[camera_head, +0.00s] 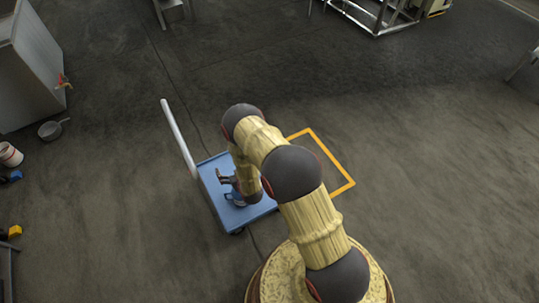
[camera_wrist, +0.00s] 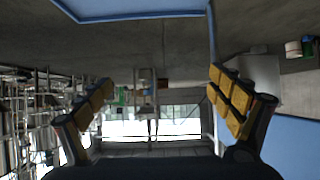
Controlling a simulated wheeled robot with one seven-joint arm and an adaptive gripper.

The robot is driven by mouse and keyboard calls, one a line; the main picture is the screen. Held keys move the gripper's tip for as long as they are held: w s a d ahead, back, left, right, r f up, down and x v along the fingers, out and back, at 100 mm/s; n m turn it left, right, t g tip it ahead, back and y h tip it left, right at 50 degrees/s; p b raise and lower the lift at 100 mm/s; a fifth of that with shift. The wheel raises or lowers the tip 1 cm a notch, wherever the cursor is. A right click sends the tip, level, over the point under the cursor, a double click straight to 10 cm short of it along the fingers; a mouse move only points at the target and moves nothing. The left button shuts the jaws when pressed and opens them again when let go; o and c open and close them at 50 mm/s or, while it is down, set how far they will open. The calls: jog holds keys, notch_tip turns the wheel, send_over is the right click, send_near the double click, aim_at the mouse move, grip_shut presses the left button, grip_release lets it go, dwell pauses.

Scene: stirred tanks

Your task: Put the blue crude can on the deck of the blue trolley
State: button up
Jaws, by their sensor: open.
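The blue trolley (camera_head: 258,209) stands on the floor at the middle of the head view, its long pale handle rising at the left. My gripper (camera_head: 222,179) is low over the deck, open, with nothing seen between its fingers. In the wrist view my gripper (camera_wrist: 160,84) shows its two padded fingers wide apart. A small darker-blue shape (camera_head: 239,200) shows at the deck beside my gripper, mostly hidden by my arm; it may be the blue crude can, but I cannot tell surely. The wrist view shows a blue deck edge (camera_wrist: 130,14) at the top.
A yellow-orange floor outline (camera_head: 338,163) lies right of the trolley, partly behind my arm. A grey cabinet (camera_head: 38,60), a pan (camera_head: 50,131) and a white bucket (camera_head: 10,155) are at the left. A metal frame (camera_head: 375,15) stands at the back. Open floor lies right.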

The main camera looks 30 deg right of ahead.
jog(key=w+r+g, duration=0.1)
jog(key=w+r, duration=0.2)
jog(key=r, duration=1.3)
jog(key=w+r+g, duration=0.1)
jog(key=w+r, duration=0.1)
jog(key=r, duration=1.4)
jog(key=s+r+g, duration=0.2)
jog(key=s+r, duration=0.7)
jog(key=r, duration=0.5)
jog(key=s+r, duration=0.4)
jog(key=s, duration=0.7)
jog(key=s+r+g, duration=0.1)
jog(key=s+r, duration=0.3)
jog(key=s, duration=0.7)
jog(key=s+r+g, duration=0.1)
jog(key=s+r, duration=0.3)
jog(key=s, duration=0.6)
jog(key=shift+s+d+r, duration=0.2)
jog(key=shift+s+r, duration=0.2)
